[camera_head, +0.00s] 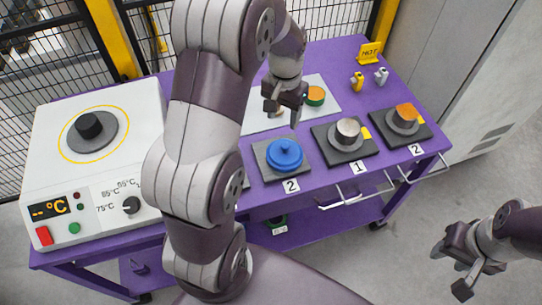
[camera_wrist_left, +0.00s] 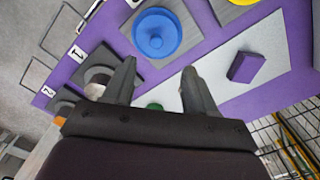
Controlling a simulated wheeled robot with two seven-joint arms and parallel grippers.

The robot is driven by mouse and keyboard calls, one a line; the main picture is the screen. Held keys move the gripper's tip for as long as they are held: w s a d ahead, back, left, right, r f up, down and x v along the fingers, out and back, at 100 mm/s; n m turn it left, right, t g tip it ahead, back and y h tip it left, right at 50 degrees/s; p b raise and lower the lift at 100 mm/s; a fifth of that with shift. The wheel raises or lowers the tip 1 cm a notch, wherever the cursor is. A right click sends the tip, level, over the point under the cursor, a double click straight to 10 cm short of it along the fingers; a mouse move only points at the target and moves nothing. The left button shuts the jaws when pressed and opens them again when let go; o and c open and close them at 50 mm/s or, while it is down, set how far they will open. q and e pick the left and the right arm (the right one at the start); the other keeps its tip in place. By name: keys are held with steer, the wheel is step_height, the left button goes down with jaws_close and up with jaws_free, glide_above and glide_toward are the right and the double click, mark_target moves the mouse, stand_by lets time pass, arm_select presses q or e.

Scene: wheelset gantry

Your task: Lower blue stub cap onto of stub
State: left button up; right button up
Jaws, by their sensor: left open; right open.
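The blue stub cap (camera_head: 284,154), a round disc with a knob, sits level on a dark square plate labelled 2 (camera_head: 264,172). Any stub under it is hidden. The cap also shows in the left wrist view (camera_wrist_left: 156,46), beyond the fingertips. My left gripper (camera_head: 284,113) is open and empty, pointing down, behind the cap and apart from it. It also shows in the left wrist view (camera_wrist_left: 158,68). A bare metal stub (camera_head: 348,131) stands on plate 1; an orange-topped stub (camera_head: 405,113) stands on the right plate 2. My right gripper (camera_head: 455,270) is open and empty, off the table.
A pale tray (camera_head: 325,81) behind the plates bears a green-sided, orange-topped piece (camera_head: 315,95). A white heater box (camera_head: 60,170) with a black knob fills the left of the purple table (camera_head: 400,168). Yellow and grey small pieces stand at back right.

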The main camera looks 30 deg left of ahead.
mark_target(285, 145)
arm_select(q)
steer(key=f, duration=0.4)
steer(key=f+p, duration=0.1)
steer(key=f, duration=0.7)
steer(key=shift+w+d+f, duration=0.3)
steer(key=shift+w+f, duration=0.05)
steer(key=shift+w, duration=0.05)
jaws_close()
